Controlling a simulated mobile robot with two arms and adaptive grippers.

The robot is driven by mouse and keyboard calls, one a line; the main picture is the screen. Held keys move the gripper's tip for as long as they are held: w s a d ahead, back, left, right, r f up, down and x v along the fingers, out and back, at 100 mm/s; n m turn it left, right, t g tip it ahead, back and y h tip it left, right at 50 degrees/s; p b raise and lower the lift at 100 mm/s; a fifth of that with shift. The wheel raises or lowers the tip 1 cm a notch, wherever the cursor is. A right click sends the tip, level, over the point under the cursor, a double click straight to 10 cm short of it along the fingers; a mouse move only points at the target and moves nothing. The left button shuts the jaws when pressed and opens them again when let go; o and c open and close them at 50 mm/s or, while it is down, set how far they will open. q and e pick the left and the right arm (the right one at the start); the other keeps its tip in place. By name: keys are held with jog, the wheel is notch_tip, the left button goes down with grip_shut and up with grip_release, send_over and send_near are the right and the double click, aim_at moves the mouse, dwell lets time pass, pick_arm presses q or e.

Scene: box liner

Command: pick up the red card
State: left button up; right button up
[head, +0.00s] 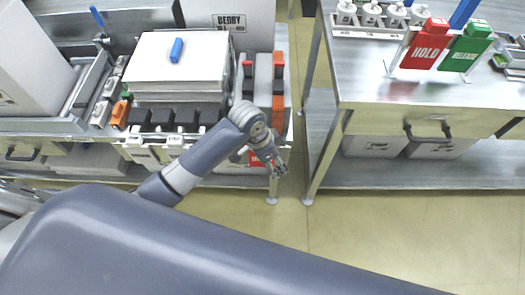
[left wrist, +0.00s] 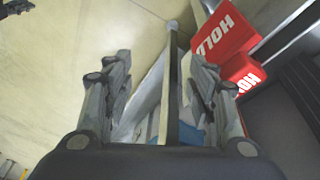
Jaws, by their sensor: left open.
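The red card (head: 426,47), marked HOLD in white, stands tilted in a stand on the right-hand table in the head view. My right gripper does not show.
A green RELEASE card (head: 466,48) stands close to the right of the red one. A white rack of bottles (head: 372,16) is behind. The right table (head: 400,92) has a bare front edge.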

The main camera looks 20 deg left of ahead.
pick_arm(q)
jog(key=w+a+r+m+g+y, duration=0.1)
jog(key=w+a+r+m, duration=0.2)
jog(key=r, duration=0.5)
jog(key=w+a+r+m+g+y, duration=0.1)
jog(key=w+a+r+m+y, duration=0.15)
jog(key=r, duration=0.55)
jog(key=shift+h, duration=0.35)
jog(key=f, duration=0.8)
jog(key=shift+w+f+p, duration=0.25)
jog(key=shift+w+p, duration=0.1)
jog(key=shift+w, duration=0.05)
jog(key=shift+d+f, duration=0.1)
jog(key=shift+f, duration=0.45)
notch_tip(320, 180, down, 6)
jog(key=shift+f, duration=0.1)
jog(key=c, duration=1.1)
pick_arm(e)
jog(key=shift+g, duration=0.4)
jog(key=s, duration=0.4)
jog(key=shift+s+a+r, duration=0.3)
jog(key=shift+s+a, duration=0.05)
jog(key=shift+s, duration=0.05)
